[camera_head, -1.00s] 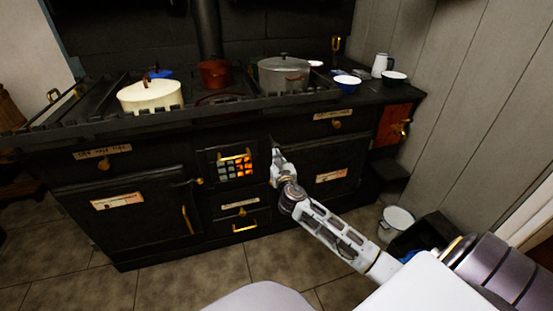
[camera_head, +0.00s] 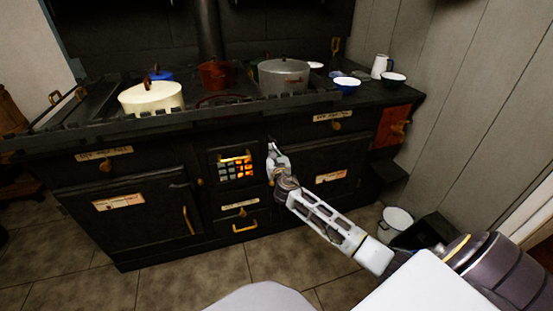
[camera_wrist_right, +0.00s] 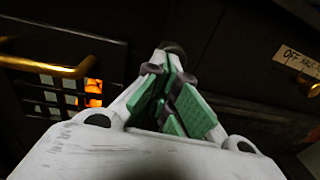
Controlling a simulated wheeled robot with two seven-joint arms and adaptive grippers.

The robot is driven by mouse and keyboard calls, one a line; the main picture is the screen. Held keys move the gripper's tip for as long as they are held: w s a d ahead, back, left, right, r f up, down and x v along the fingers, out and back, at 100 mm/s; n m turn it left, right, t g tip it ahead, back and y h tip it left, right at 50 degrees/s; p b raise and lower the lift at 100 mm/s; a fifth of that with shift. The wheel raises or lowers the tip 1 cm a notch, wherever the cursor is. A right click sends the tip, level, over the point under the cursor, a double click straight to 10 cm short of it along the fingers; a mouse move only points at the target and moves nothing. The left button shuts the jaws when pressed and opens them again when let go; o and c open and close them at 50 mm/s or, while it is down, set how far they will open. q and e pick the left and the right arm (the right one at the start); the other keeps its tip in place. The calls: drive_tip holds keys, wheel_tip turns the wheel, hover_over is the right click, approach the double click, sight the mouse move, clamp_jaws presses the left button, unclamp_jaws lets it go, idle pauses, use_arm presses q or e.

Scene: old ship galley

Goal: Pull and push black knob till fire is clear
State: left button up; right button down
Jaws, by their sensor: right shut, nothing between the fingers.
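The black stove's firebox grate (camera_head: 238,168) shows an orange glow through its bars, brightest at right. In the wrist view the fire (camera_wrist_right: 93,92) shows behind the grate at left. A dark rounded knob-like piece (camera_wrist_right: 173,46) sits just beyond my right fingertips; I cannot tell whether they touch it. My right gripper (camera_head: 271,147) is shut and empty, at the stove front just right of the grate. Its green-padded fingers (camera_wrist_right: 174,68) fill the middle of the wrist view. The fingers hide part of the stove front in the head view. My left gripper is not in view.
A brass handle (camera_wrist_right: 48,66) crosses the grate near my right gripper. Labelled oven doors flank the firebox. A cream pot (camera_head: 150,98), a red pot (camera_head: 214,74) and a grey pot (camera_head: 284,76) stand on the stove. A white bucket (camera_head: 396,222) stands on the floor at right.

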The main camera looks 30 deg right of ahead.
drive_tip(key=shift+r+x, duration=0.2)
drive_tip(key=shift+x, duration=0.85)
drive_tip(key=shift+r, duration=0.1)
